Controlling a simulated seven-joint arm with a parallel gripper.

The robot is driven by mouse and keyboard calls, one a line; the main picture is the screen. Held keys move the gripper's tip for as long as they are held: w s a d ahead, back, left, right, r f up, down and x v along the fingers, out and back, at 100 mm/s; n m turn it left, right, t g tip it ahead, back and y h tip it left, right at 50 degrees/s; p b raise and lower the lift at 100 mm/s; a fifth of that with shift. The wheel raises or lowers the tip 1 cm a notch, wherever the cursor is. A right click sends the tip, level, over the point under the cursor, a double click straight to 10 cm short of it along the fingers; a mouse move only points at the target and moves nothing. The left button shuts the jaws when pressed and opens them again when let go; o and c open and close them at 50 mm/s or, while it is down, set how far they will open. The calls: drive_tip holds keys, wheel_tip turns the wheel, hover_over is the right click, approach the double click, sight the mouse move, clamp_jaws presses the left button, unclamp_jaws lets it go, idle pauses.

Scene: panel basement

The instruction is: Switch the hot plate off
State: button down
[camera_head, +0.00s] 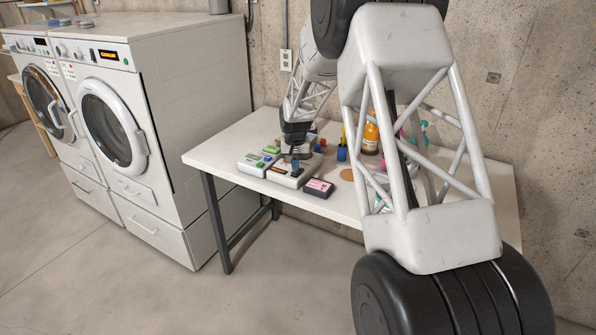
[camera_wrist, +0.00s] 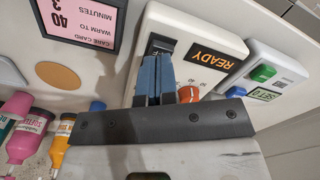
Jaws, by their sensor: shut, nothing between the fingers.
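A white boxy device (camera_wrist: 217,33), the likely hot plate, has an orange READY display (camera_wrist: 209,63), a black switch panel (camera_wrist: 160,44) and an orange-red knob (camera_wrist: 189,92). No label naming it is readable. In the head view the device (camera_head: 283,178) stands near the table's left front. My gripper (camera_wrist: 157,60) is shut and empty, its blue fingers together over the device. The fingertips are at the lower edge of the switch panel in the picture and partly hide it. I cannot tell whether they touch it. In the head view my gripper (camera_head: 295,166) points down at the device.
A dark box with a pink care card (camera_wrist: 80,20) lies on the other side. Bottles (camera_head: 370,135), a blue cup (camera_head: 342,152) and a brown disc (camera_head: 347,174) stand on the white table (camera_head: 225,148). Washers are left.

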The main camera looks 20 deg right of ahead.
drive_tip(key=shift+f, duration=0.75)
idle(0.6)
drive_tip(key=shift+r, duration=3.55)
